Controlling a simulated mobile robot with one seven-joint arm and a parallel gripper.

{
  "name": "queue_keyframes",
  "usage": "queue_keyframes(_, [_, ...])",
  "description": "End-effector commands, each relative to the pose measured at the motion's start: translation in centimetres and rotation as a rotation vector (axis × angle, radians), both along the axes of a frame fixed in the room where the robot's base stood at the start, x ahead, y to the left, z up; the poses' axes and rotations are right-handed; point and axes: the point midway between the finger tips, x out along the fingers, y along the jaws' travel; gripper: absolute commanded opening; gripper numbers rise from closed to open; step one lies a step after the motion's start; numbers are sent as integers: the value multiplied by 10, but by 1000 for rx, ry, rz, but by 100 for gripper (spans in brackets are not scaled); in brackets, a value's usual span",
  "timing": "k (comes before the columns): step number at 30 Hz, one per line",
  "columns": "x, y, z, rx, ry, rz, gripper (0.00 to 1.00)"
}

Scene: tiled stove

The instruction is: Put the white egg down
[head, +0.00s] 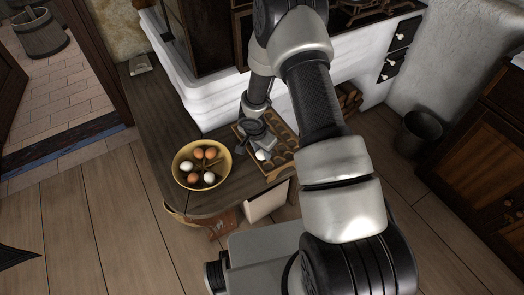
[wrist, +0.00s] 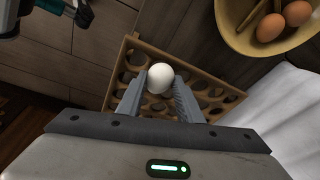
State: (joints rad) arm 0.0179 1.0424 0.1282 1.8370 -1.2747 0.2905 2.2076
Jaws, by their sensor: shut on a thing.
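The white egg (wrist: 161,77) is between the two fingers of my gripper (wrist: 160,88) in the wrist view. The gripper is shut on it. A wooden egg tray (wrist: 229,98) with rows of round holes lies beneath the egg, and the holes in view look empty. I cannot tell whether the egg touches the tray. In the head view, my gripper (head: 256,151) and the egg (head: 262,155) are over the tray (head: 273,174) on the wooden bench. My arm hides part of the tray there.
A yellow bowl (head: 178,168) with white and brown eggs stands left of the tray; its rim shows in the wrist view (wrist: 238,32). The white stove wall (head: 190,92) rises behind the bench (head: 150,116). A dark bucket (head: 418,134) stands at the right.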

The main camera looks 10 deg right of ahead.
Motion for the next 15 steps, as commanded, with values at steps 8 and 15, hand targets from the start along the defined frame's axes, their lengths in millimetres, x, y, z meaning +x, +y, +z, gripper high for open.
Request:
queue_keyframes(8, [0, 0, -2, 0, -1, 0, 24])
queue_keyframes(15, [0, 0, -6, 0, -1, 1, 24])
